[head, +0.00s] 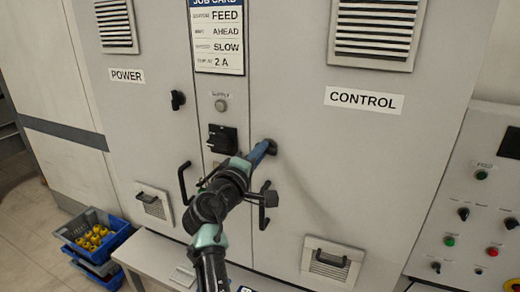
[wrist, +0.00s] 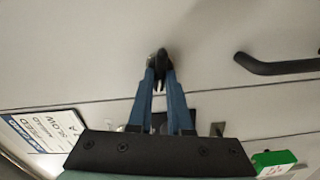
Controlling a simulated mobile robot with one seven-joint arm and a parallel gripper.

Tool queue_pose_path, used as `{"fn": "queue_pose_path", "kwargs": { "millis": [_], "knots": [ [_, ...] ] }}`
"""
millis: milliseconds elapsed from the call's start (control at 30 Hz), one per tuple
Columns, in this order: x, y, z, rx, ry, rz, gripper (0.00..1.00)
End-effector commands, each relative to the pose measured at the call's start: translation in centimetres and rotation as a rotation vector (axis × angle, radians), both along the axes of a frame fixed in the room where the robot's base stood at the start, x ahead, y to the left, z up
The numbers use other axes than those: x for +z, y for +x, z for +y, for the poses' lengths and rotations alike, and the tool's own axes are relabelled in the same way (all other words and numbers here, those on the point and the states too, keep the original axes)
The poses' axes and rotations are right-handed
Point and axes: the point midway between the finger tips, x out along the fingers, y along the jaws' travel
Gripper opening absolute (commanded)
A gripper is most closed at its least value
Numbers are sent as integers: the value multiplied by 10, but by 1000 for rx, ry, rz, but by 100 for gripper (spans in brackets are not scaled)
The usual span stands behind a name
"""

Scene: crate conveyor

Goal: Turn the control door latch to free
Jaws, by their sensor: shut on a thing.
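The control door (head: 330,180) is the grey cabinet door on the right, under its CONTROL label (head: 364,100), and looks closed. Its latch (head: 271,147) is a small dark knob near the door's left edge, mostly hidden by my fingers. My gripper (head: 263,150), with blue fingers, reaches up to it from the lower left. In the wrist view, the fingers (wrist: 160,82) are closed together on the dark latch (wrist: 161,56), whose exact angle I cannot tell.
The control door's black handle (wrist: 280,66) is right of the latch in the wrist view. A black rotary switch (head: 222,139) is left of my gripper. The power door (head: 135,110) has its own latch (head: 178,100). A control console (head: 470,190) stands at right, blue crates (head: 95,222) at lower left.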

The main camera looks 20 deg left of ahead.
Motion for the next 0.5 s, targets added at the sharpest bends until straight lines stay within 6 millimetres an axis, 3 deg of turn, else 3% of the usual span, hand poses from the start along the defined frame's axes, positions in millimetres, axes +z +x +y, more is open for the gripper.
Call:
{"fn": "queue_pose_path", "kwargs": {
  "millis": [500],
  "knots": [
    [-2, 0, 0, -2, -206, 8, 0]
  ]
}}
